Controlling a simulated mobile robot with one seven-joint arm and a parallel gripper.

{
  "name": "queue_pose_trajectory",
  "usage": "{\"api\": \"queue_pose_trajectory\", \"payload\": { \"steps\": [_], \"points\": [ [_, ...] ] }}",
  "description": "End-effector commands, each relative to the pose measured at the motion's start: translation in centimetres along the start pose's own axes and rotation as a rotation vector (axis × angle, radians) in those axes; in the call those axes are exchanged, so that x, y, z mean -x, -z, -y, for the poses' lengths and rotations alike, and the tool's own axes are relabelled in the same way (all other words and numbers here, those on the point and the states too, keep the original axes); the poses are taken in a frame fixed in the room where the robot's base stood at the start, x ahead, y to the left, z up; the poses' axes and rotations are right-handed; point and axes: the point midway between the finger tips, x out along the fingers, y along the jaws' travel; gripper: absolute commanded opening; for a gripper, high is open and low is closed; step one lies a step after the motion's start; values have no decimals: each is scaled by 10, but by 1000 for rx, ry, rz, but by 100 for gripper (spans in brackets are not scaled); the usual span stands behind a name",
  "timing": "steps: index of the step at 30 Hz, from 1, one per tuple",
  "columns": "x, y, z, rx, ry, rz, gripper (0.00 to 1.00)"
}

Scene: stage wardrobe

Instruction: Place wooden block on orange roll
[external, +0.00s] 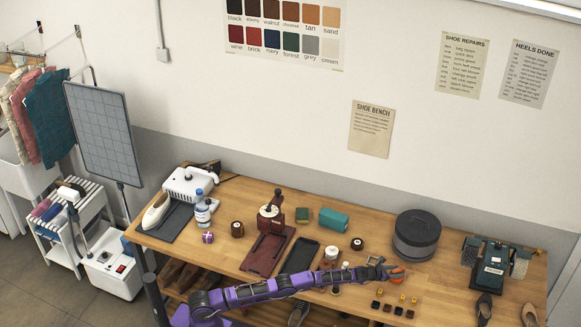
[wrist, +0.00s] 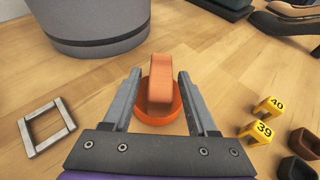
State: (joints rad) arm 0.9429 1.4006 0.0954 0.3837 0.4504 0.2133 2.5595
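An orange-brown wooden block (wrist: 160,82) stands upright between the fingers of my gripper (wrist: 160,90) in the wrist view. The orange roll (wrist: 160,118) is round and sits on the table directly below the block. The block appears to stand on the roll, though its lower end and the exact contact are hard to make out. My gripper is open, with a narrow gap between each finger and the block. In the external view my gripper (external: 386,273) is low over the table beside the orange roll (external: 397,282); the block is too small there to make out clearly.
A grey round box (wrist: 95,22) stands just beyond my gripper. A square metal frame (wrist: 46,127) lies to the left. Yellow number tags (wrist: 263,131) and dark small blocks (wrist: 297,168) are to the right.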

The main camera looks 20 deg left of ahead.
Motion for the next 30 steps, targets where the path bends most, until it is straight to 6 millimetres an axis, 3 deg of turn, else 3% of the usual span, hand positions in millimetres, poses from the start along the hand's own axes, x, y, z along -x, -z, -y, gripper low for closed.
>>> {"api": "queue_pose_trajectory", "payload": {
  "steps": [16,30],
  "points": [
    [6,-3,6,-10,0,3,62],
    [37,0,4,-5,3,-1,62]
  ]
}}
